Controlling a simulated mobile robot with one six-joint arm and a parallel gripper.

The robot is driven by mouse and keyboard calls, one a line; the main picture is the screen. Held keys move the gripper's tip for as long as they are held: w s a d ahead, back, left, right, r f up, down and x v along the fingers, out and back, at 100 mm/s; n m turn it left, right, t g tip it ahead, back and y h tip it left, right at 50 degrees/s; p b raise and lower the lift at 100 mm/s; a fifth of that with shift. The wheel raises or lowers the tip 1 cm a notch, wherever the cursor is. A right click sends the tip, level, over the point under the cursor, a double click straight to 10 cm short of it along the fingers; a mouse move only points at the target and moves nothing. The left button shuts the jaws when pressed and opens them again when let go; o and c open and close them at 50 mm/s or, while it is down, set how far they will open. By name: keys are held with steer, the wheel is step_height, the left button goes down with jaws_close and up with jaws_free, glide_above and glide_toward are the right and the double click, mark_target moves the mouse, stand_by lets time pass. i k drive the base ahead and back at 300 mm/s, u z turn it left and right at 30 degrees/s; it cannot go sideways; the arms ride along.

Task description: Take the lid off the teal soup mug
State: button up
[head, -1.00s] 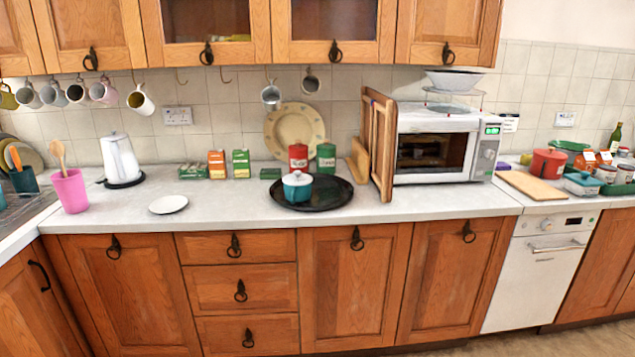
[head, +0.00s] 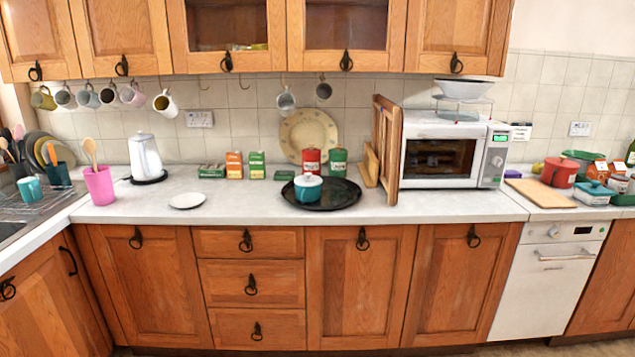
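The teal soup mug (head: 308,192) stands upright on a round black tray (head: 334,204) on the counter. A white lid (head: 308,181) with a small knob sits on top of the mug. A flat white plate (head: 187,200) lies on the counter to the left of the tray. My gripper does not show in the head view.
Red (head: 311,161) and green (head: 338,162) canisters stand just behind the tray. A wooden rack (head: 387,150) and the microwave (head: 450,152) are to the right. A pink utensil cup (head: 100,186) and white kettle (head: 146,157) are left. The counter front is clear.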

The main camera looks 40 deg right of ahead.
mark_target(308, 180)
steer(key=u, duration=0.1)
steer(key=i, duration=0.95)
steer(key=z, duration=0.05)
